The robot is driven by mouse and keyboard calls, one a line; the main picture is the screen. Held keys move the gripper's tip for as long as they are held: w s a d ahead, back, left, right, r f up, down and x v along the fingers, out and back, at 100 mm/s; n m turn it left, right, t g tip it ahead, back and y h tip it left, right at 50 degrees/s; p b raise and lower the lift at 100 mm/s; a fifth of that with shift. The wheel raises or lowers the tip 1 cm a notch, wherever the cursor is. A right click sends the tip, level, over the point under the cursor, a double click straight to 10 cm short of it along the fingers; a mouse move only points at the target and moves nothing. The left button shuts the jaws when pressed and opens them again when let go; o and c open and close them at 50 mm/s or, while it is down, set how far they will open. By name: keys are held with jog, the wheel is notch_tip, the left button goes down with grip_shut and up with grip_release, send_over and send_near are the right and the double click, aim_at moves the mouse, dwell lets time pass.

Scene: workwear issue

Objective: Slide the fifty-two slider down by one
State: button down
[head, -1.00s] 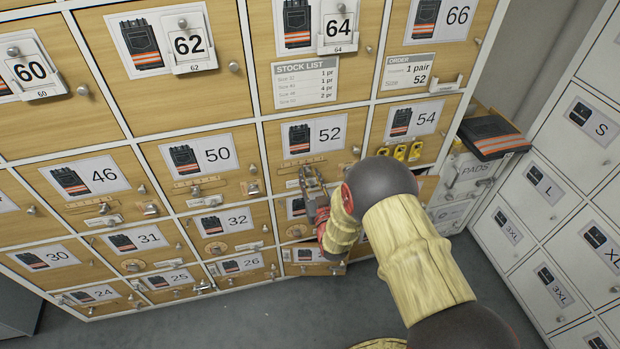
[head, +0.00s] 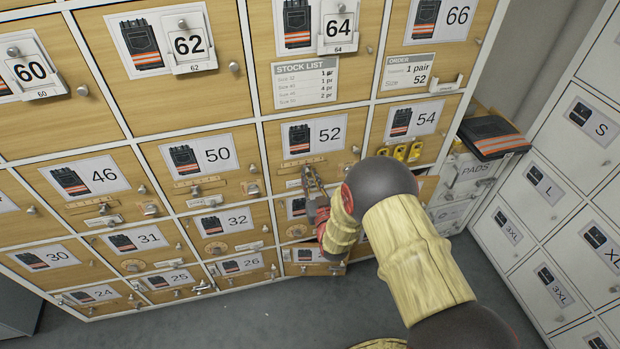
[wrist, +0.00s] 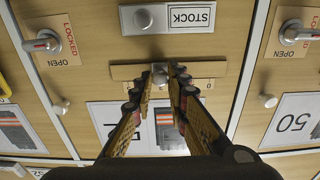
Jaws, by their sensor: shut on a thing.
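The fifty-two door (head: 275,147) is wooden, with a glove picture and a 52 card (head: 329,132). Below the card is a thin wooden slider rail (head: 289,164), partly hidden by my gripper. My gripper (head: 309,169) reaches up to this rail, its fingers close together. In the wrist view, my gripper (wrist: 163,77) is shut on the small grey slider knob (wrist: 160,77), near the middle of the rail (wrist: 208,70). The fingers cover most of the rail's markings, so I cannot read the slider's setting.
A metal plate labelled STOCK (wrist: 167,18) is close by the rail on the same door. Neighbouring doors 50 (head: 216,154) and 54 (head: 425,118) have their own fittings. A lower door (head: 313,268) stands ajar. An order card (head: 410,72) reads 1 pair, size 52.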

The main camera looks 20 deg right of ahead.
jog(key=shift+a+b, duration=0.4)
jog(key=shift+a, duration=0.95)
jog(key=c, duration=1.7)
grip_release()
jog(key=shift+c, duration=0.2)
jog(key=shift+s, duration=0.1)
jog(key=s, duration=1.1)
jog(key=shift+s, duration=0.4)
